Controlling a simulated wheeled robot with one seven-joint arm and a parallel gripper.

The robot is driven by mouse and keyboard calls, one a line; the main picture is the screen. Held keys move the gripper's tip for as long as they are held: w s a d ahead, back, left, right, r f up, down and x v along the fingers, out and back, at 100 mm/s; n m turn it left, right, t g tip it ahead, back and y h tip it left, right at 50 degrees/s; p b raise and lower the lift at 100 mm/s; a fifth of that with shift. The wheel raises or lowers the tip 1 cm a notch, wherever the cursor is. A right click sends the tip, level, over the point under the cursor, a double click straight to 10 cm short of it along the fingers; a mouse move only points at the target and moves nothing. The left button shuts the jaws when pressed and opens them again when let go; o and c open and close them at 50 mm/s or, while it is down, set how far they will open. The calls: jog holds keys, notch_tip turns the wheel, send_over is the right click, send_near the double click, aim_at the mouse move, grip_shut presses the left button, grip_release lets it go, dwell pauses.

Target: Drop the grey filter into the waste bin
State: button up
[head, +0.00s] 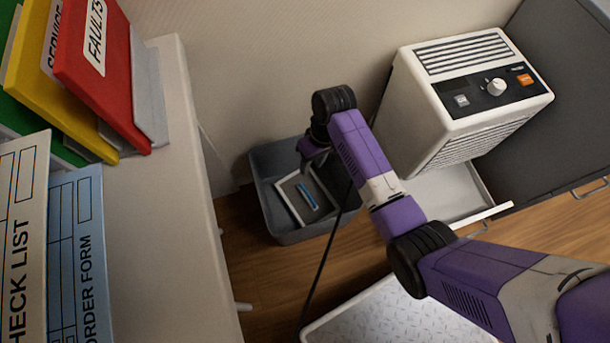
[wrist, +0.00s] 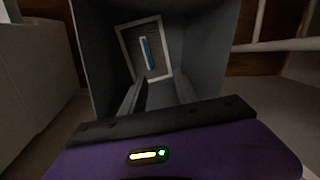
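The waste bin (head: 265,205) is a dark grey open box on the floor. In the wrist view its walls (wrist: 200,45) surround the filter. The grey filter (head: 291,199) has a pale frame, a grey face and a blue-and-white strip in the middle. It is inside the bin, turned at an angle; I cannot tell whether it lies flat on the bottom. It also shows in the wrist view (wrist: 131,52), beyond my fingertips. My gripper (wrist: 160,85) is open, its fingers apart with nothing between them. In the head view my gripper (head: 312,160) is over the bin, partly hidden by my wrist.
A white appliance (head: 430,120) with a knob stands right of the bin, above a pale open drawer or tray (head: 450,192). A counter (head: 165,220) with colored binders is at left. A pale speckled surface (head: 390,320) is at the front. A dark cable hangs beside the bin.

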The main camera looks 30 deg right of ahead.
notch_tip(320, 180, up, 8)
jog(key=d+p, duration=0.1)
jog(key=p, duration=0.2)
jog(key=shift+d+f, duration=0.15)
jog(key=shift+d, duration=0.1)
jog(key=shift+w, duration=0.15)
